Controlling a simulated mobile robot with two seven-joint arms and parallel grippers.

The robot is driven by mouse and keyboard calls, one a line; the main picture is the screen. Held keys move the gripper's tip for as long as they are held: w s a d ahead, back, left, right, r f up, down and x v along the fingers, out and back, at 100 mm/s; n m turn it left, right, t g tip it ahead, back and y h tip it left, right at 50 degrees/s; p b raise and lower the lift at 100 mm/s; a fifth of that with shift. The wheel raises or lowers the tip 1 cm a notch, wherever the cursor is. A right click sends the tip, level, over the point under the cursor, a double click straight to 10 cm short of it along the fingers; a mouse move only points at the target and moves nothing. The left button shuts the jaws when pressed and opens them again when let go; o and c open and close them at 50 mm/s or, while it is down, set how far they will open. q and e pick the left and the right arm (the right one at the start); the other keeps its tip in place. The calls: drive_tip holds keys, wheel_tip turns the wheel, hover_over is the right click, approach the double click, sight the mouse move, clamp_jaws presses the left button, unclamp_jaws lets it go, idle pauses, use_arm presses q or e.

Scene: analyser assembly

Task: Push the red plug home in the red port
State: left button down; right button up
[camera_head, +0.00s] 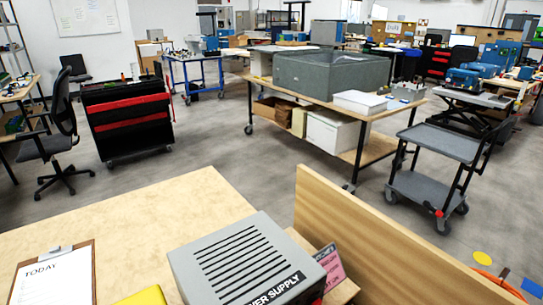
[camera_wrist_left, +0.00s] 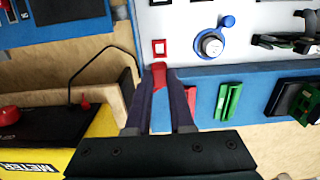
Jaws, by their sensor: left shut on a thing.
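My left gripper (camera_wrist_left: 161,86) shows in the left wrist view, its two dark fingers reaching up from the bottom and shut on the red plug (camera_wrist_left: 159,71). The plug sits between the fingertips, its red end pointing up toward the panel. The red port (camera_wrist_left: 159,47), a red-framed square on the white panel (camera_wrist_left: 183,22), lies just above the plug in the picture. A small strip of panel shows between them, so the plug looks outside the port; the exact depth gap cannot be told. Neither gripper shows in the head view.
A blue round connector (camera_wrist_left: 211,45) sits right of the port. A blue strip below carries a red holder (camera_wrist_left: 191,99) and a green holder (camera_wrist_left: 229,102). A yellow meter (camera_wrist_left: 40,150) and black cable (camera_wrist_left: 105,49) are left. The head view shows a power supply (camera_head: 245,262) and clipboard (camera_head: 55,275).

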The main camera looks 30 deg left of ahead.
use_arm(q)
drive_tip(key=shift+f, duration=0.15)
drive_tip(key=shift+f+b, duration=3.15)
drive_tip(key=shift+f, duration=0.7)
drive_tip(key=shift+f, duration=0.1)
drive_tip(key=shift+f+b, duration=0.55)
drive_tip(key=shift+f, duration=0.05)
drive_tip(key=shift+f+b, duration=0.3)
drive_tip(key=shift+f, duration=0.1)
drive_tip(key=c, duration=0.7)
unclamp_jaws()
drive_tip(key=shift+o, duration=0.3)
drive_tip(key=shift+o, duration=1.3)
